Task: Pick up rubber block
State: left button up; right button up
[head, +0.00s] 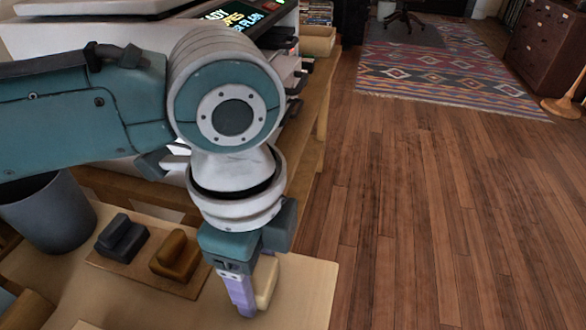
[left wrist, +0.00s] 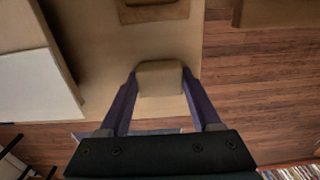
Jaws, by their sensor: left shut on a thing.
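The rubber block, a pale cream block with rounded edges, shows in the head view (head: 265,281), partly hidden behind a finger. It also shows in the left wrist view (left wrist: 160,78), between the two purple fingers. My left gripper (head: 248,290) points down over the light wooden tabletop and is shut on this block, one finger on each side. Its fingers show in the left wrist view (left wrist: 160,92). I cannot tell whether the block touches the tabletop. My right gripper is in neither view.
A thin wooden board (head: 192,287) holds a black stepped block (head: 122,239) and a brown one (head: 175,257), left of my gripper. A grey bin (head: 50,212) stands further left. The tabletop (head: 309,282) ends just right of my gripper. Open wooden floor (head: 430,220) lies beyond.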

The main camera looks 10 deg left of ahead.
aim_at(256, 273)
pick_arm(q)
jog(key=c, duration=0.5)
jog(key=shift+o, duration=0.2)
notch_tip(256, 273, up, 20)
jog(key=p, duration=0.6)
jog(key=o, duration=0.8)
jog(key=shift+c, duration=0.2)
jog(key=c, duration=0.6)
jog(key=shift+c, duration=0.2)
